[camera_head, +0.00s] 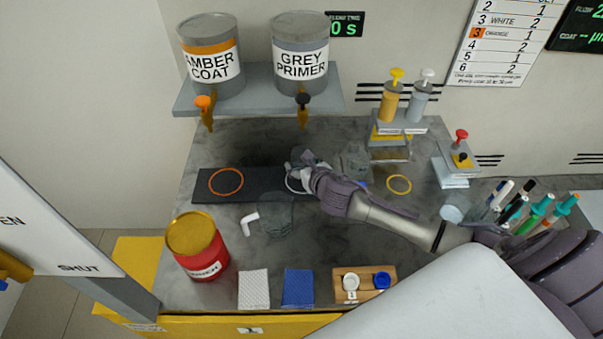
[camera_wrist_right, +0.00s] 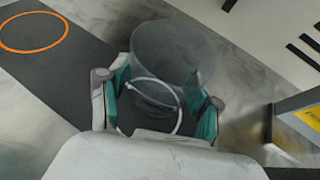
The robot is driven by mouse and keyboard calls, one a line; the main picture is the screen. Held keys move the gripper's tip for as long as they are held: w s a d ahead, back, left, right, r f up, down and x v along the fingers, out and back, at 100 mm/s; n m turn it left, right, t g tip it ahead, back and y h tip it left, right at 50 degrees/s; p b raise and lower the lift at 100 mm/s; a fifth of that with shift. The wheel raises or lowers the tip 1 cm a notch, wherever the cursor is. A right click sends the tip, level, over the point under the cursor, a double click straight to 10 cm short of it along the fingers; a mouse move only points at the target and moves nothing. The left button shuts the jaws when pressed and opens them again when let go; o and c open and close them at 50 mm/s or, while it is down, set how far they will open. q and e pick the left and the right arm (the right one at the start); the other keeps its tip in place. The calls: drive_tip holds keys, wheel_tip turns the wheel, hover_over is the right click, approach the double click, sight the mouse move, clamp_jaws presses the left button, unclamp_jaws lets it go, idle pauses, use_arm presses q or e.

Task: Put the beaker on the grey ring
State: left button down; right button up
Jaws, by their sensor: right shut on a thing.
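A clear beaker (camera_wrist_right: 172,50) is between the teal-padded fingers of my right gripper (camera_wrist_right: 160,103), which is shut on it. The pale grey ring (camera_wrist_right: 178,128) shows through and around the beaker's lower part, on the dark strip. In the head view, my right gripper (camera_head: 302,168) is low over the strip at the grey ring (camera_head: 292,184) and covers part of it. The held beaker is mostly hidden there. I cannot tell whether its base touches the strip.
An orange ring (camera_head: 226,183) lies on the strip's left part. A clear vessel (camera_head: 277,216) stands in front of the strip, another (camera_head: 355,162) to its right. Taps (camera_head: 303,103) hang above from the shelf (camera_head: 258,94). A red can (camera_head: 198,250) is front left.

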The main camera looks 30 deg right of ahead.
drive_tip(key=shift+f, duration=1.65)
drive_tip(key=shift+f, duration=0.15)
drive_tip(key=o, duration=1)
drive_tip(key=shift+s+r, duration=0.15)
drive_tip(key=shift+r, duration=0.1)
drive_tip(key=v, duration=1.1)
drive_tip(key=shift+s+r, duration=0.2)
drive_tip(key=shift+s, duration=0.15)
drive_tip(key=shift+f, duration=0.1)
